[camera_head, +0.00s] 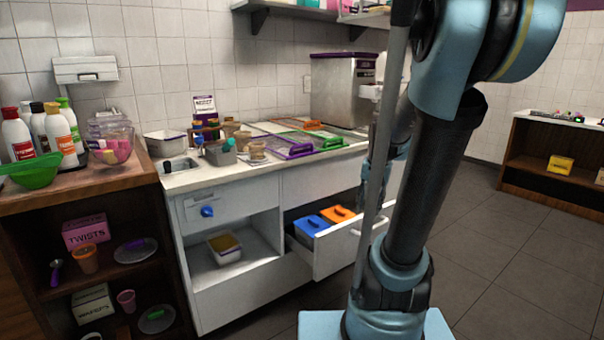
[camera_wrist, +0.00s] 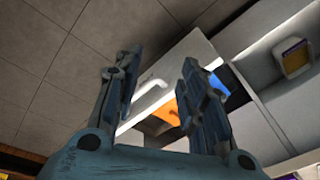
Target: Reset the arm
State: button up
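My arm (camera_head: 420,190) rises from its pale blue base at the right of centre in the head view and bends over at the top. My gripper (camera_wrist: 160,62) shows in the wrist view with its two fingers apart and nothing between them. In that view it is over the pulled-out white drawer (camera_wrist: 195,50), whose handle (camera_wrist: 150,97) shows beyond the gap. In the head view the gripper is largely hidden behind the arm.
The open drawer (camera_head: 345,245) holds a blue-lidded tub (camera_head: 311,225) and an orange-lidded tub (camera_head: 338,214). The counter carries topping containers and a steel machine (camera_head: 343,90). A dark shelf unit (camera_head: 110,210) stands left. Floor (camera_head: 510,270) at right is clear.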

jog(key=s+a+f+n, duration=0.1)
jog(key=s+f+n, duration=0.1)
jog(key=s, duration=0.6)
jog(key=s+a+f+n, duration=0.2)
jog(key=s+f, duration=0.1)
jog(key=s, duration=0.5)
jog(key=shift+s+f+n, duration=0.3)
jog(key=shift+f, duration=0.05)
jog(key=shift+w+f, duration=0.2)
jog(key=shift+w, duration=0.25)
